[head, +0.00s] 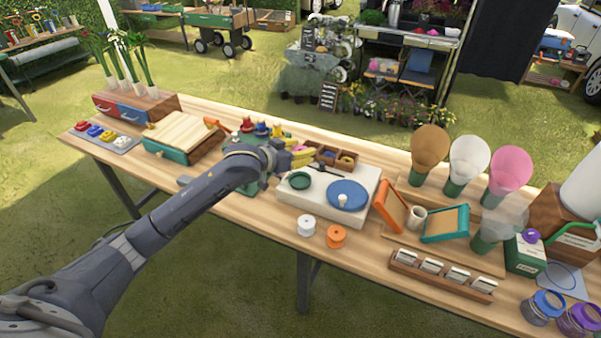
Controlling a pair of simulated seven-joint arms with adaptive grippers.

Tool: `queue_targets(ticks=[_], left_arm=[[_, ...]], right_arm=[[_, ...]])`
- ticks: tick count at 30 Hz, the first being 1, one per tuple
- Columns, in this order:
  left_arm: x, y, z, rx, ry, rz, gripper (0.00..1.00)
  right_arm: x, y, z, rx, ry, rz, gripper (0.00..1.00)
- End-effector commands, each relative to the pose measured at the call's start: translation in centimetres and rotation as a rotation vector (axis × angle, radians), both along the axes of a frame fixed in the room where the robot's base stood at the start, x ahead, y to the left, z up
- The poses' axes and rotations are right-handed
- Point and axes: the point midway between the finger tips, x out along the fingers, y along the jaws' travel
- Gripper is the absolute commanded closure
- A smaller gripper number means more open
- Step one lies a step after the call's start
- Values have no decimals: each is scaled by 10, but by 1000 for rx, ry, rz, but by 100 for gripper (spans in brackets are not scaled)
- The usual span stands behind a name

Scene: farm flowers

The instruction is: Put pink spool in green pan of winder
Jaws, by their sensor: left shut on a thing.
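The winder (323,203) is a pale slab on the table with a green pan (299,180) on its left and a larger blue pan (347,193) on its right. A small white knob stands on the blue pan. My left gripper (298,156) is just behind the winder's back left edge, above the table. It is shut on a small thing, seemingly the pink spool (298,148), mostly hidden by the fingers. The green pan looks empty. A white spool (306,225) and an orange spool (336,236) stand in front of the winder. My right gripper is not in view.
A wooden divided box (333,157) stands behind the winder. An orange-framed panel (390,206) and a beige cup (416,217) are to its right. A green-sided wooden box (182,137) is to the left. Bare table lies in front of the spools.

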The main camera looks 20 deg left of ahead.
Motion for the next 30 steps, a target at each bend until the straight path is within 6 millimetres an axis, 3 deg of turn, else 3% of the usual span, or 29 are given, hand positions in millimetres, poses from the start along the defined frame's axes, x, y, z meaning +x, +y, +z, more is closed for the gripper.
queue_targets(ticks=[6, 14, 24, 30], left_arm=[[0, 0, -33, 1, 2, 1, 81], [0, 0, -46, 0, 0, 1, 81], [0, 0, -82, 0, 0, 1, 81], [0, 0, -86, 1, -1, 1, 81]], right_arm=[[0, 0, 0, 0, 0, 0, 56], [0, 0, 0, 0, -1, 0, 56], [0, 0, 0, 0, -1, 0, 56], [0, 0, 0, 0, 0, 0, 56]])
